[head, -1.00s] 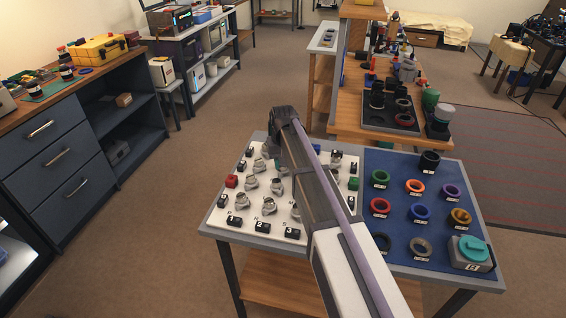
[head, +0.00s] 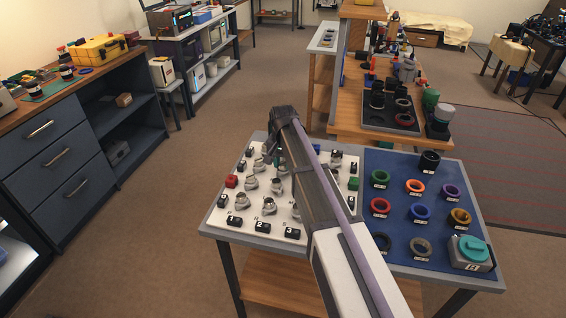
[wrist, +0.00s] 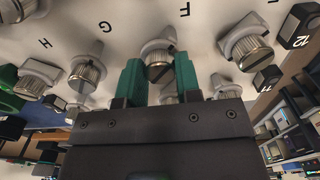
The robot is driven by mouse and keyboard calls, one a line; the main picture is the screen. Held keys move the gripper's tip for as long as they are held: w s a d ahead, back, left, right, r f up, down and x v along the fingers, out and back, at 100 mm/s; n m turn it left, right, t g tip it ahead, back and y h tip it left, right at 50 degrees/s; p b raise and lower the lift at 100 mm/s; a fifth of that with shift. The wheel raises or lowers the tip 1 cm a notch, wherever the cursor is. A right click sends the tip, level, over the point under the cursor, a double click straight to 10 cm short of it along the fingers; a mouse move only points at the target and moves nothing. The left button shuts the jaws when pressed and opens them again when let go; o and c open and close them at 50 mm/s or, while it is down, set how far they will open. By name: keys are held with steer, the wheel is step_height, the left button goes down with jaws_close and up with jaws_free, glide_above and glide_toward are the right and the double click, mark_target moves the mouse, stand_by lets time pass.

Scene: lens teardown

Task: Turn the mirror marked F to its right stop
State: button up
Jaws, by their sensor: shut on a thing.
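The mirror marked F is a small metal mount with a ribbed round knob (wrist: 160,70) on the white board, in the wrist view. A letter F is printed close to it. My gripper (wrist: 160,77) has two green fingers, one on each side of this knob, and is shut on it. A slotted screw head shows on top of the knob. The fingers and the dark gripper body hide its lower part. In the head view, my gripper (head: 269,155) is over the back part of the white board (head: 285,232), and my arm hides the mirror.
Similar mounts stand close on both sides, one near G (wrist: 88,66), one near H (wrist: 40,78), and another on the right (wrist: 250,52). A red block (head: 231,181) and a blue mat (head: 400,165) with several coloured rings lie on the table.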

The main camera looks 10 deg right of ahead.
mark_target(283, 164)
steer(key=o, duration=0.9)
step_height(283, 164, up, 11)
steer(key=p, duration=1)
steer(key=shift+f+p, duration=0.15)
steer(key=shift+p, duration=0.25)
steer(key=s+n, duration=0.1)
steer(key=s, duration=0.8)
steer(key=s+n, duration=0.2)
steer(key=s, duration=0.7)
steer(key=s+n, duration=0.2)
steer(key=s, duration=0.7)
steer(key=shift+s, duration=0.15)
